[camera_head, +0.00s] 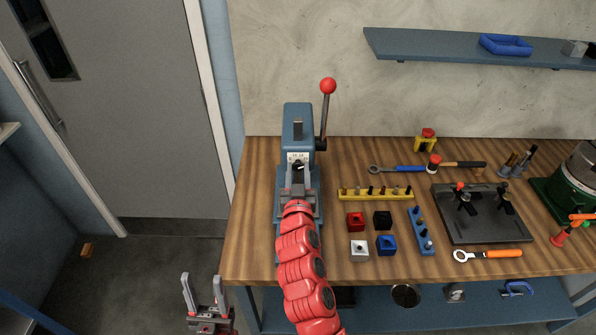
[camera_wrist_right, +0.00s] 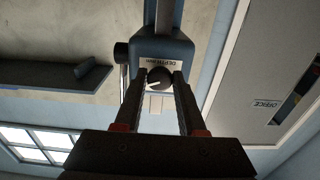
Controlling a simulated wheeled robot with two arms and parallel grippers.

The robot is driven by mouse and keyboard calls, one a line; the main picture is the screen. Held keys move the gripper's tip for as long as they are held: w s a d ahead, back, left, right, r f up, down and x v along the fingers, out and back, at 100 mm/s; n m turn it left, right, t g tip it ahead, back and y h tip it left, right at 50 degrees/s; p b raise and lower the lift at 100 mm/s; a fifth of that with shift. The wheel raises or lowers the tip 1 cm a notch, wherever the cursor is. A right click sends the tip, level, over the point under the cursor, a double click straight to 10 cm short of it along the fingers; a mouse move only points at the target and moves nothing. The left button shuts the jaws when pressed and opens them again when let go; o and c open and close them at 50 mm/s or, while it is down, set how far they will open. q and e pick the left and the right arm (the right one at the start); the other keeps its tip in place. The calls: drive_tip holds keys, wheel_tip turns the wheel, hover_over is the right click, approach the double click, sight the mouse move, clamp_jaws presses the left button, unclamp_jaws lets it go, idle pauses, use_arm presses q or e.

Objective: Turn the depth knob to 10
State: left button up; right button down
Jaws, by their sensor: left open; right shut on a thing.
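The depth knob (camera_wrist_right: 158,78) is a dark round knob with a light pointer line, below a white label marked DEPTH on the blue press (camera_head: 297,125). In the right wrist view the knob sits between my right gripper's fingertips (camera_wrist_right: 160,82), and the gripper is shut on it. In the head view my red right arm reaches up to the press, and the right gripper (camera_head: 299,180) partly covers the dial plate (camera_head: 299,158). The number at the pointer is too small to read. My left gripper (camera_head: 205,292) is open and empty, low in front of the bench's left end.
The press has a lever with a red ball (camera_head: 328,86) at its right. On the wooden bench (camera_head: 255,200) are a yellow peg rack (camera_head: 375,194), several coloured blocks, a blue rack (camera_head: 421,232), wrenches and a black plate (camera_head: 483,225). A shelf (camera_head: 430,48) hangs above.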

drive_tip(key=shift+n, duration=0.4)
drive_tip(key=n+b, duration=0.2)
drive_tip(key=shift+f+n, duration=0.1)
drive_tip(key=shift+n, duration=0.3)
drive_tip(key=n+b, duration=0.1)
drive_tip(key=n, duration=0.3)
drive_tip(key=shift+n, duration=0.3)
drive_tip(key=n, duration=0.4)
drive_tip(key=shift+n, duration=0.3)
drive_tip(key=n, duration=0.4)
drive_tip(key=shift+n, duration=0.4)
drive_tip(key=shift+d, duration=0.1)
drive_tip(key=c, duration=0.5)
unclamp_jaws()
